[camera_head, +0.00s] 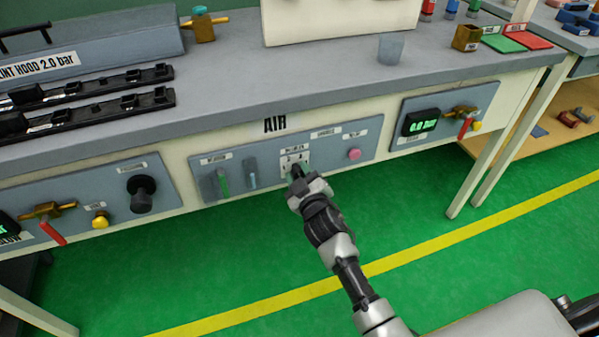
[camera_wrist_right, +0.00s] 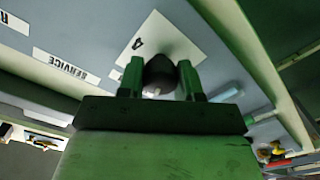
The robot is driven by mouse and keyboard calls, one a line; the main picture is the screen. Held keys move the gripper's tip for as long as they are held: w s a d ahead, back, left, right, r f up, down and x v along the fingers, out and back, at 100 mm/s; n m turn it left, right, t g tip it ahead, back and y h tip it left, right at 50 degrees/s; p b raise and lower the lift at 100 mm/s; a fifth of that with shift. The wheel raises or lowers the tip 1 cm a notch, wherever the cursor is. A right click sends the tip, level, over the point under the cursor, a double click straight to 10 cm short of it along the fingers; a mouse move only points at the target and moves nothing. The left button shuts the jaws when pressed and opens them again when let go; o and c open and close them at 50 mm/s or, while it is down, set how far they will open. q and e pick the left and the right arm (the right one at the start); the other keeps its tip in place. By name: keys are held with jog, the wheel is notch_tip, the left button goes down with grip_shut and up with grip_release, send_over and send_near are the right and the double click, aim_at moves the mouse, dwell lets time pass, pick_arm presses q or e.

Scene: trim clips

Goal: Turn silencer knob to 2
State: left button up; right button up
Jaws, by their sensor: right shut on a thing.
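The silencer knob sits on a white dial plate (camera_head: 293,158) in the middle of the grey AIR panel (camera_head: 270,178) on the bench front. My right gripper (camera_head: 296,172) reaches up to it from below right and covers most of the knob in the head view. In the right wrist view the dark round knob (camera_wrist_right: 159,76) is between the two green fingers of my right gripper (camera_wrist_right: 159,82), which is shut on it. A "4" shows on the plate (camera_wrist_right: 160,35) beside it. The knob's pointer and the other numbers cannot be read. My left gripper is out of view.
A pink button (camera_head: 354,154) is right of the dial. A red-handled valve (camera_head: 465,124) is on the right panel, beside a display (camera_head: 421,122). The green floor (camera_head: 420,215) in front is clear.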

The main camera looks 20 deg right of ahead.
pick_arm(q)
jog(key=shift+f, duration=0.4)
pick_arm(e)
jog(key=shift+n, duration=0.9)
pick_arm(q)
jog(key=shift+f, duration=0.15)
pick_arm(e)
jog(key=o, duration=0.9)
jog(key=shift+s, duration=0.15)
pick_arm(q)
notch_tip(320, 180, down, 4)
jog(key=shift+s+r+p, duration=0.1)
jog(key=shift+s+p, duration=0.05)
jog(key=shift+p, duration=0.5)
pick_arm(e)
jog(key=s, duration=1)
jog(key=shift+s+d, duration=0.2)
jog(key=shift+s, duration=0.05)
